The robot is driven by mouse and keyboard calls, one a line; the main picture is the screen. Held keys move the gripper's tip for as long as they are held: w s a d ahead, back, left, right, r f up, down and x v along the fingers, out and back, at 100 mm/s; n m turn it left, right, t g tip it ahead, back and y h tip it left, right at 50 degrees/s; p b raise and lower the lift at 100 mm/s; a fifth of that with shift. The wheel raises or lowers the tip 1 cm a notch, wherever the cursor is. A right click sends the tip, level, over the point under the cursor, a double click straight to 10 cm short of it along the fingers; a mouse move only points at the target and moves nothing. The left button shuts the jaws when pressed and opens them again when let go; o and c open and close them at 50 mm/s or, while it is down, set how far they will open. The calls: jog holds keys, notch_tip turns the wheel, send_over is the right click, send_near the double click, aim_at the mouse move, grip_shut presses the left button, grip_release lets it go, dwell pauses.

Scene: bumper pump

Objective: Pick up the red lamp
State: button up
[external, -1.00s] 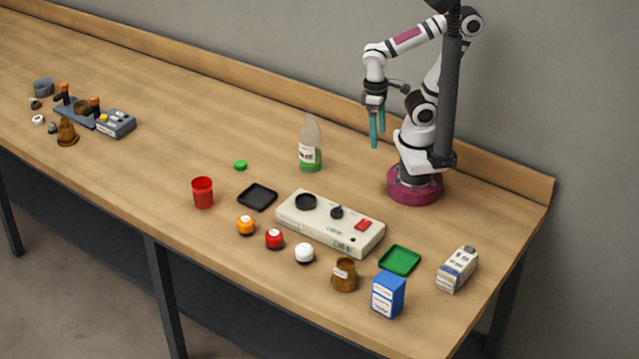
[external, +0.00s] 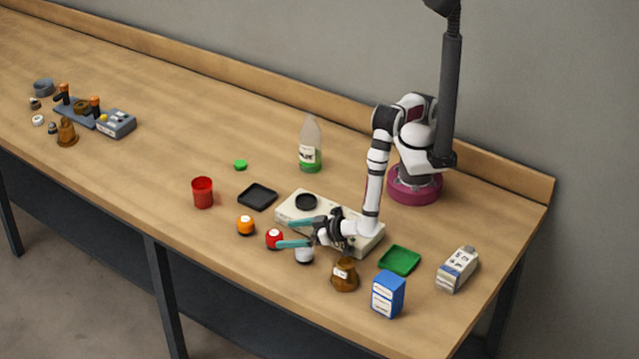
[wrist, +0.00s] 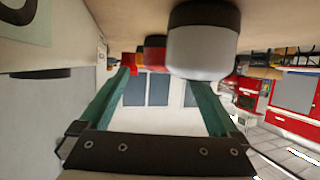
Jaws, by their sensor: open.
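The red lamp (external: 274,238) is a small dome with a dark base, upright on the table between an orange lamp (external: 245,225) and a white lamp (external: 304,254). My gripper (external: 283,233) is open and empty, lying sideways, its teal fingers pointing left. In the external view its fingertips overlap the near side of the red lamp's place; contact cannot be told. In the wrist view the gripper (wrist: 164,80) has the red lamp (wrist: 154,55) beyond it, partly hidden by the large, close white lamp (wrist: 203,42).
The pump box (external: 290,209) is partly under my wrist. A brown jar (external: 345,276), blue box (external: 388,295) and green tray (external: 400,260) stand to the right. A red cup (external: 203,193) and black tray (external: 257,197) are to the left. The table's front edge is close.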

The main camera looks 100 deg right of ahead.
aim_at(281, 236)
jog(key=x, duration=0.3)
jog(key=shift+f, duration=0.3)
jog(key=c, duration=1.5)
jog(key=shift+r, duration=0.1)
